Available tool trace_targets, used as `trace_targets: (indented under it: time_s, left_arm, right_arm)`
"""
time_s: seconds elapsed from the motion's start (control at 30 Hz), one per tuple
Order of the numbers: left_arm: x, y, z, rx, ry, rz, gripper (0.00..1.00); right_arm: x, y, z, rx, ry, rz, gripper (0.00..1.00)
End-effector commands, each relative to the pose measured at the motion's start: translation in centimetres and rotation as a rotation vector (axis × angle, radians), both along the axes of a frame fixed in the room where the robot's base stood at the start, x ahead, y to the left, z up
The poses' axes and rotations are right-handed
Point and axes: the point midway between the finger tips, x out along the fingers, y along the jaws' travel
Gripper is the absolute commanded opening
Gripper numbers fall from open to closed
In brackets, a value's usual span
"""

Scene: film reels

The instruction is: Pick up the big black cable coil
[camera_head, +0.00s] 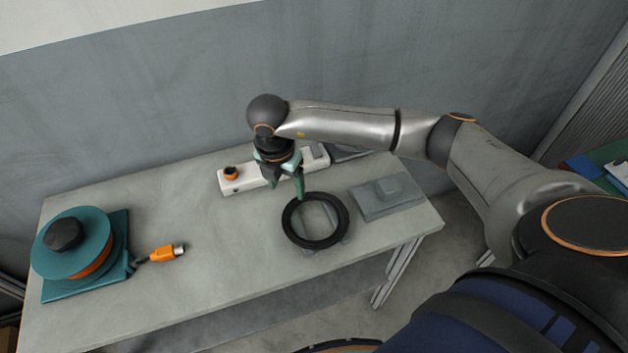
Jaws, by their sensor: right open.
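The big black cable coil (289,224) is a flat black ring lying near the right end of the grey table. A grey plate shows through its middle and at its lower edge. My right gripper (284,186), with green fingers, points down just behind the coil. It is open and empty. One finger comes down close to the coil's far rim; I cannot tell whether it touches. My left gripper is not in view.
A teal reel (75,245) with an orange plug (165,253) occupies the left of the table (215,270). A white strip (240,180) lies behind my gripper. A grey block (386,197) lies right of the coil. The table's middle is clear.

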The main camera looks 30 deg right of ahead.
Motion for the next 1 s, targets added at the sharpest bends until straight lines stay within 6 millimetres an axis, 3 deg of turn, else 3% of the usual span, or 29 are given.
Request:
trace_targets:
  time_s: [0.13, 0.37, 0.7, 1.0]
  left_arm:
    - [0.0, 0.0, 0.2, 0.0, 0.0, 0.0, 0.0]
    - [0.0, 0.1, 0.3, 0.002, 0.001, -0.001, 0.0]
    - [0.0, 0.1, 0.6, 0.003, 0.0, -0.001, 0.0]
    - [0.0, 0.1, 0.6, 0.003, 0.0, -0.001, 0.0]
  right_arm:
    - [0.1, -0.2, -2.5, 0.001, 0.003, 0.002, 0.73]
    - [0.4, -0.2, -4.2, 0.002, 0.001, 0.004, 0.73]
    - [1.2, -0.3, -8.5, 0.004, 0.002, 0.004, 0.73]
    - [1.2, -0.4, -8.9, 0.003, 0.0, 0.004, 0.73]
